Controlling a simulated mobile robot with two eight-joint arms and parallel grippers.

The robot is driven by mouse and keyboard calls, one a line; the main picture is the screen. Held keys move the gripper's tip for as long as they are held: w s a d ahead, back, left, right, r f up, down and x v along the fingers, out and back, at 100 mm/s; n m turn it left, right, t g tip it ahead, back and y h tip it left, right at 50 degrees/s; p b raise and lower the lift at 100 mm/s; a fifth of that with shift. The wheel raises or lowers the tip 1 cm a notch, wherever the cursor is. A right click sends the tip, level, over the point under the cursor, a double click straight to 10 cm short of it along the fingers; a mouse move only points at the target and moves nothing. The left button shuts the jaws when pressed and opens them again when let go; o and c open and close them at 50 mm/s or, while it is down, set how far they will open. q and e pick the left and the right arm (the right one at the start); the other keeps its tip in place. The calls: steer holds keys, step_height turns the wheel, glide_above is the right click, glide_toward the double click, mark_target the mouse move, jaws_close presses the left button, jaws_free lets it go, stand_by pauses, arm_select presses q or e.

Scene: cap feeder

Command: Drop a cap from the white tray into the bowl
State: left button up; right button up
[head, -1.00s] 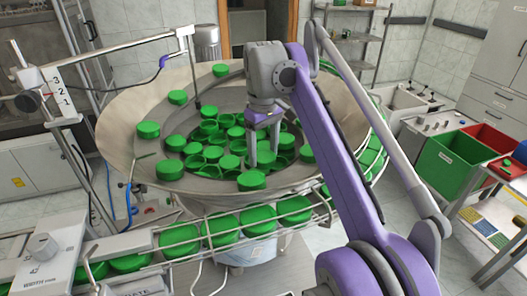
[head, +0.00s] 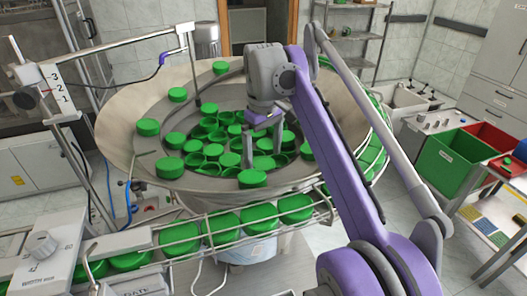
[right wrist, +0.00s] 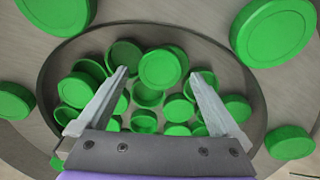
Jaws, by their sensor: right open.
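The bowl (head: 118,123) is a large, wide metal feeder bowl in the middle of the head view, with many green caps on its rim and in its sunken centre. My right gripper (head: 262,150) hangs fingers-down over the centre of the bowl. In the right wrist view the gripper (right wrist: 160,78) has its fingers apart, with green caps (right wrist: 161,69) below and around them. Nothing is clearly held between the fingers. I cannot clearly make out a white tray with caps. My left gripper does not show.
A railed chute with green caps (head: 221,226) runs along the bowl's front to the lower left. A scale post (head: 57,88) stands at the left. Green (head: 447,165) and red (head: 492,138) bins stand at the right, near a side table with small trays. Open floor lies between.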

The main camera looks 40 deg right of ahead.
mark_target(263, 163)
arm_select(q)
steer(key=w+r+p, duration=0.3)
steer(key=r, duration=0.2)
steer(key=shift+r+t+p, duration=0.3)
arm_select(e)
step_height(263, 163, up, 13)
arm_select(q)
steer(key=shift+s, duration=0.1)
